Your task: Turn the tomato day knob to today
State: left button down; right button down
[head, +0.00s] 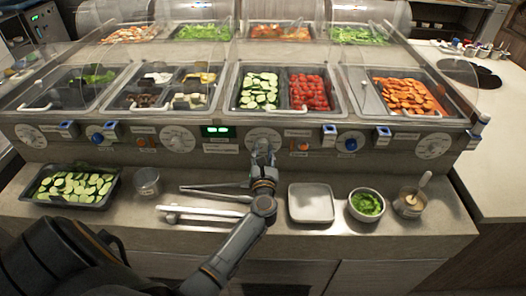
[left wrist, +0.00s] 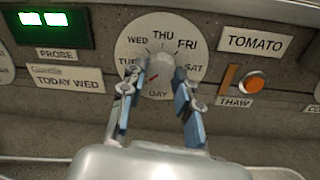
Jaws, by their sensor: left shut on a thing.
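The dial also shows in the head view (head: 263,133), on the counter's front panel. My left gripper (left wrist: 157,88) reaches up to it, one finger each side, shut on the knob. A small red mark shows low on the dial; which day the knob points to is unclear. My right gripper is not in view.
Other dials (head: 178,139) and blue knobs line the panel. An orange THAW button (left wrist: 252,84) is right of the dial. On the ledge below are tongs (head: 215,190), a white dish (head: 311,203), a bowl of greens (head: 366,205) and a cucumber tray (head: 73,186). Food wells lie above.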

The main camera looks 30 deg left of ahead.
pick_arm(q)
jog(key=m+p, duration=0.1)
jog(key=m, duration=0.3)
jog(key=m+p, duration=0.1)
jog(key=m, duration=0.3)
jog(key=shift+m+p, duration=0.4)
jog(key=m+p, duration=0.1)
jog(key=m, duration=0.3)
jog(key=shift+m+t, duration=0.3)
jog(key=shift+m, duration=0.1)
jog(key=shift+m+p, duration=0.85)
jog(key=shift+m, duration=1.25)
jog(key=c, duration=1)
grip_release()
jog(key=shift+o, duration=0.2)
